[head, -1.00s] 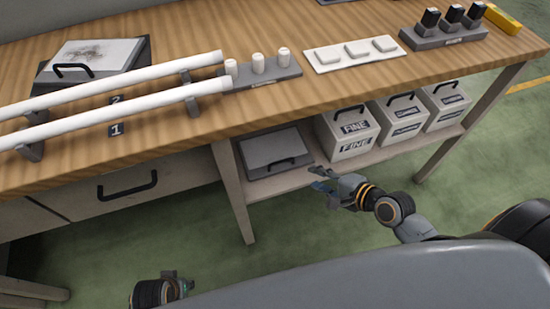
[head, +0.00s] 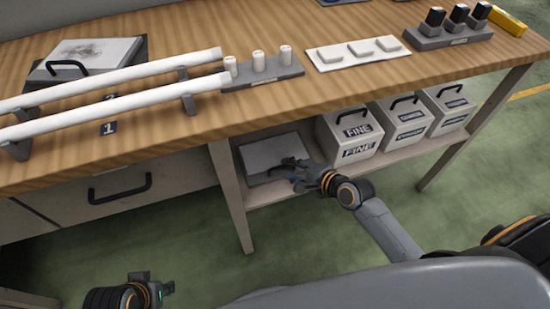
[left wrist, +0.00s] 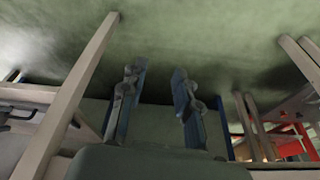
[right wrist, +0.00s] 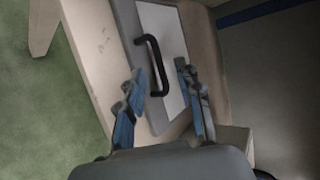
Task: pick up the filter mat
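A flat grey-framed mat with a white face (head: 262,153) lies on the lower shelf, partly hidden by my right gripper (head: 290,172). In the right wrist view its white face (right wrist: 168,28) and black bar handle (right wrist: 153,52) show ahead. My right gripper is open there, its fingertips (right wrist: 158,76) on either side of the handle's line; I cannot tell whether they touch it. A second mat with a smudged face (head: 90,48) and black handle lies on the tabletop at the back left. My left gripper (head: 165,288) is low at the front left; its wrist view shows it open and empty (left wrist: 158,74).
Several white boxes, one marked FINE (head: 348,135), stand on the shelf right of the mat. The shelf lies under the wooden tabletop (head: 180,125), with a table leg (head: 230,195) to the left. Long white tubes (head: 115,108) lie above. Green floor is free in front.

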